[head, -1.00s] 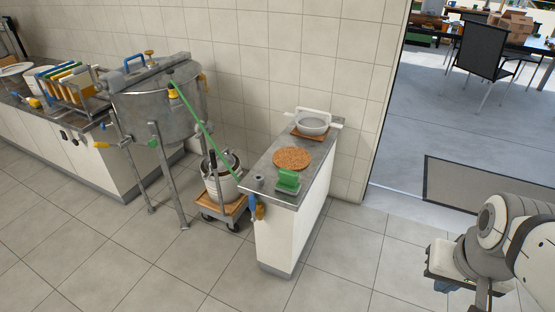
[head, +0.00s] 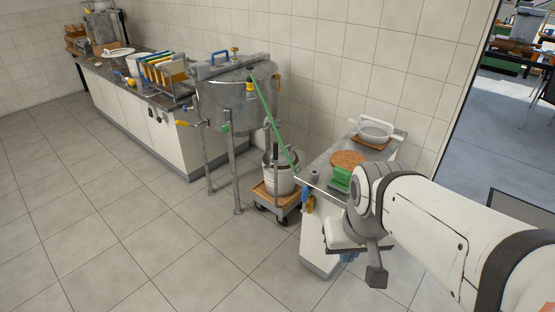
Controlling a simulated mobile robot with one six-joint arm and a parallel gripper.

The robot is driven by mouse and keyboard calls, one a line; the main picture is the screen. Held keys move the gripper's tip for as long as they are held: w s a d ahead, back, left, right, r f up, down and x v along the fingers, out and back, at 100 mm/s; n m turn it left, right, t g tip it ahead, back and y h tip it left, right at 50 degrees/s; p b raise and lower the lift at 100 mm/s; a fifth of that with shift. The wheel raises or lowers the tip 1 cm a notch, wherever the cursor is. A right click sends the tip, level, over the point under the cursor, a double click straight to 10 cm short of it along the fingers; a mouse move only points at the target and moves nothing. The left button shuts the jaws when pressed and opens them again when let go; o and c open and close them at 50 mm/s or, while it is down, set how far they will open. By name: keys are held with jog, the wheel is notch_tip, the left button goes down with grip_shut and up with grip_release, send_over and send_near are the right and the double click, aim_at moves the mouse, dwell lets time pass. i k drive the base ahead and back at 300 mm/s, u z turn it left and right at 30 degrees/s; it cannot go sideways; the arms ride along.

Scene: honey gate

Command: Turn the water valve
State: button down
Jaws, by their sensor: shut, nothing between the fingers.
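A steel tank (head: 236,103) on legs stands left of centre. Low on its side are a yellow handle (head: 183,124) and a green handle (head: 226,127). A blue handle (head: 306,195) with a brass-coloured fitting (head: 310,205) hangs at the front left corner of the small counter (head: 311,239). I cannot tell which of these is the water valve. A green hose (head: 271,125) runs from the tank top down to that corner. My gripper (head: 376,277) is shut and empty in front of the small counter, apart from the handles; its fingertips are small and unclear.
On the small counter are a cork mat (head: 348,159), a green block-like thing (head: 341,178) and a white strainer (head: 375,131). A wheeled trolley (head: 275,200) with a bucket (head: 279,178) stands between counter and tank. The tiled floor (head: 150,240) at left is clear.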

aim_at(304, 192)
jog(key=u, duration=0.05)
jog(key=k, duration=0.4)
jog(key=u, duration=0.4)
jog(key=i, duration=1.3)
jog(key=z, duration=0.7)
